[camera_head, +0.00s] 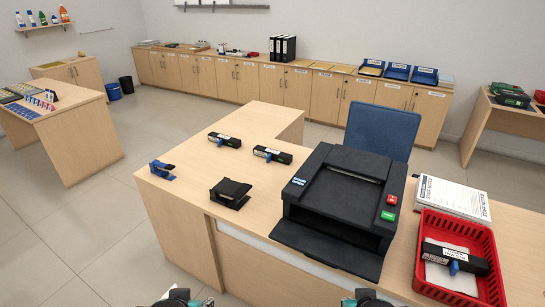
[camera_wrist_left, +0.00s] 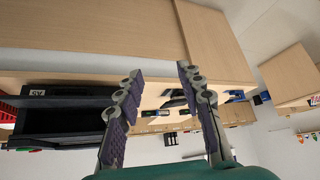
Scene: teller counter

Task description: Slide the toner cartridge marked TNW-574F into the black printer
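The black printer (camera_head: 352,190) stands on the teller counter, with its front tray folded out. It has a red and a green button. Two black toner cartridges with white labels and blue tabs lie on the counter left of it, a left one (camera_head: 225,140) and a right one (camera_head: 272,155). A third cartridge (camera_head: 466,262) lies in the red basket (camera_head: 424,254). The labels are too small to read. My left gripper (camera_wrist_left: 160,70) is open and empty in the wrist view, away from the cartridges. My right gripper (camera_head: 367,298) barely shows at the head view's bottom edge; its fingers are unclear.
A black holder (camera_head: 231,194) and a blue tape dispenser-like item (camera_head: 161,171) sit on the counter's left part. A printed paper stack (camera_head: 453,196) lies behind the basket. A blue chair (camera_head: 381,130) stands behind the printer. Bare counter lies between the cartridges and the holder.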

